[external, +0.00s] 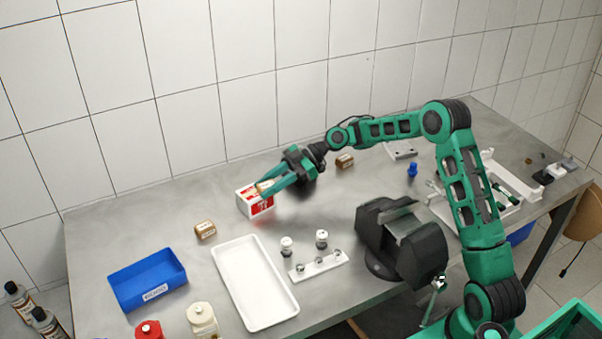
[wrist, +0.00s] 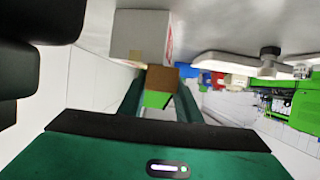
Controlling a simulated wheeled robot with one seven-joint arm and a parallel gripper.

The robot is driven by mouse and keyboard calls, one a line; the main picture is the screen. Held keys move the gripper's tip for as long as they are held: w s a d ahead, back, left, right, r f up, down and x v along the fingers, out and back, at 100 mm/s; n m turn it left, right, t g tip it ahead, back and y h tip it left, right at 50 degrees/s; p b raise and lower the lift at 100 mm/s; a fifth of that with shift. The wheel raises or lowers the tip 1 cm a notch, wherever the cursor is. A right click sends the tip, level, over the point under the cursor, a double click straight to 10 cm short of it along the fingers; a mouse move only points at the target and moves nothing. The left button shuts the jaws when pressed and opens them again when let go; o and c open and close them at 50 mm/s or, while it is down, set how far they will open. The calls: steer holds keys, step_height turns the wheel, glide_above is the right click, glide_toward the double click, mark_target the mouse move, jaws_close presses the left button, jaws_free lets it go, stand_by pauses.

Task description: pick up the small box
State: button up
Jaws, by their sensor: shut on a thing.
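My gripper (external: 266,187) reaches down to the left over the table. Its green fingers are shut on a small brown box (external: 263,188), seen at the fingertips. In the wrist view the small brown box (wrist: 161,78) sits between the two finger ends of my gripper (wrist: 159,92). Right beside it is a larger white and red box (external: 256,206), which fills the upper middle of the wrist view (wrist: 138,36). I cannot tell whether the two boxes touch or whether the small box is clear of the table.
Similar brown boxes stand left (external: 205,230) and behind my forearm (external: 345,161). A white tray (external: 228,262), a blue bin (external: 122,288) and a white holder with small parts (external: 318,265) lie nearer the front. A dark machine (external: 400,240) stands right of them. The tiled wall is behind.

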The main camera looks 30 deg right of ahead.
steer(key=shift+r, duration=0.65)
step_height(320, 180, up, 2)
steer(key=shift+r, duration=0.25)
steer(key=s+a+r, duration=0.7)
steer(key=s+a, duration=0.1)
steer(key=m+t+h, duration=0.1)
steer(key=m+t, duration=0.3)
steer(key=t, duration=0.1)
glide_above(255, 190)
step_height(255, 190, down, 7)
steer(key=shift+s+r, duration=0.1)
steer(key=shift+f, duration=1.95)
